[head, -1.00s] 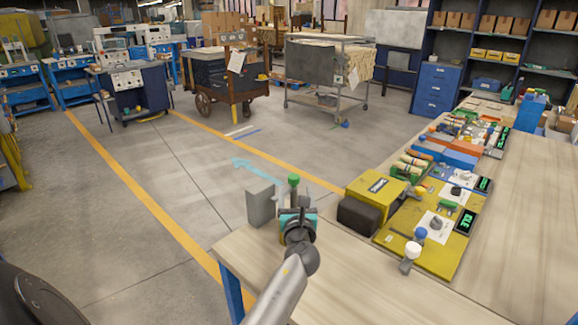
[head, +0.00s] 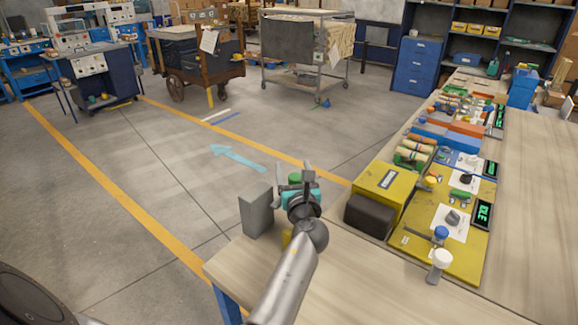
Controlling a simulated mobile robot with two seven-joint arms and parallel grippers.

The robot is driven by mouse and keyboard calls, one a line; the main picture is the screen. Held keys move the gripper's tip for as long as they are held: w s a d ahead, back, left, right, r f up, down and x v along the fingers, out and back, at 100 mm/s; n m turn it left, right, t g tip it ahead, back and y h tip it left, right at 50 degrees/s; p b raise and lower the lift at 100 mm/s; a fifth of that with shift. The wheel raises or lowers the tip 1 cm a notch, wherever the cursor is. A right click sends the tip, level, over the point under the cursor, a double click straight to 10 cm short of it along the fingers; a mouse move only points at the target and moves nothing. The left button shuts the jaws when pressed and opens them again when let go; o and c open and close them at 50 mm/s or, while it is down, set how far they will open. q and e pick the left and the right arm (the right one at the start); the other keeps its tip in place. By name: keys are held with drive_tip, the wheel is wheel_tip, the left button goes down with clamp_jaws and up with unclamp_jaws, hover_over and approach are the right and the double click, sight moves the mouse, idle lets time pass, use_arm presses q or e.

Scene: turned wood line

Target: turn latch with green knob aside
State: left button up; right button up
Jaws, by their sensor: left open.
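The green knob (head: 294,179) shows near the far left corner of the wooden table, just right of an upright grey block (head: 257,212). My left gripper (head: 294,180) reaches from the bottom of the head view, its fingers apart. In the picture the knob lies between the fingertips; whether they touch it I cannot tell. A teal part (head: 301,199) shows behind the gripper. The latch body under the knob is mostly hidden by my gripper and wrist. My right gripper is not in view.
Right of my gripper stand a yellow box (head: 383,190) and a dark block (head: 369,216). A yellow board (head: 418,247) holds a blue knob (head: 441,233), with a white knob (head: 441,258) at its front edge. The table's front right is bare.

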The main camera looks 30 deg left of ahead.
use_arm(q)
clamp_jaws()
idle(0.7)
idle(0.8)
